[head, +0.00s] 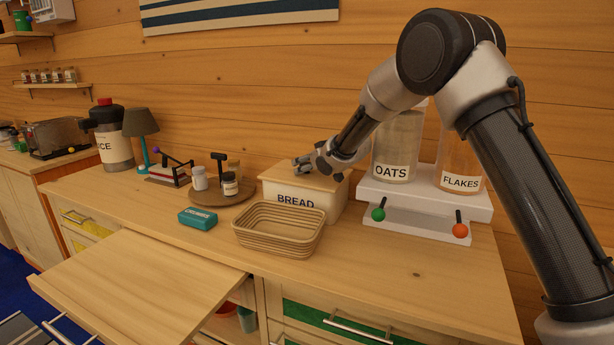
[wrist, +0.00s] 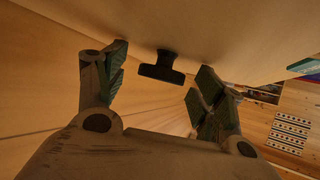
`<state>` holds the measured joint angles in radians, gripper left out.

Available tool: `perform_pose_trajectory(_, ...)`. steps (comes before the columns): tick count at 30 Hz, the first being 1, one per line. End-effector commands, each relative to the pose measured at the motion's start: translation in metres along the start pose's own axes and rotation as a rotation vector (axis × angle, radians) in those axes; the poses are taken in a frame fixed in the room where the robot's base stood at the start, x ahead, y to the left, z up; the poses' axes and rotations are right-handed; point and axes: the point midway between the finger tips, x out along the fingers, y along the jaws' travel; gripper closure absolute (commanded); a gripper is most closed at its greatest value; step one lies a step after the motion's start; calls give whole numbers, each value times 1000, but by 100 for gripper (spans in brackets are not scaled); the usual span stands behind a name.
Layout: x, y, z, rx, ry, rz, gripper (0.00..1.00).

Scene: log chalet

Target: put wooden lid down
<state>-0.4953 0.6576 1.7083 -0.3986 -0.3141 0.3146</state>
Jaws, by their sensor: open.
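The wooden lid (head: 304,178) lies on top of the white bread bin (head: 318,201), which is lettered BREAD, and looks level there. My gripper (head: 303,162) is just above the lid's far part in the head view and hides some of it. In the wrist view the lid's pale wooden surface (wrist: 215,35) fills the top, with its dark handle (wrist: 162,68) standing out from it. My open fingers (wrist: 158,60) are on either side of the handle, with a visible gap at each side. Nothing is held.
A woven basket (head: 278,230) stands in front of the bin, with a teal box (head: 197,219) to its left. A round tray (head: 207,198) holds jars. A white stand (head: 425,197) with OATS and FLAKES containers is close on the right. The counter's front right is clear.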

Motion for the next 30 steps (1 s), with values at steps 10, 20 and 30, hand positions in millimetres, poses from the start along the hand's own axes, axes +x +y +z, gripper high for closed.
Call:
perform_pose_trajectory(10,0,0,0,0,0,0,65)
perform_pose_trajectory(20,-1,0,-2,-1,3,0,100)
perform_pose_trajectory(30,-9,0,-17,-1,5,-1,100)
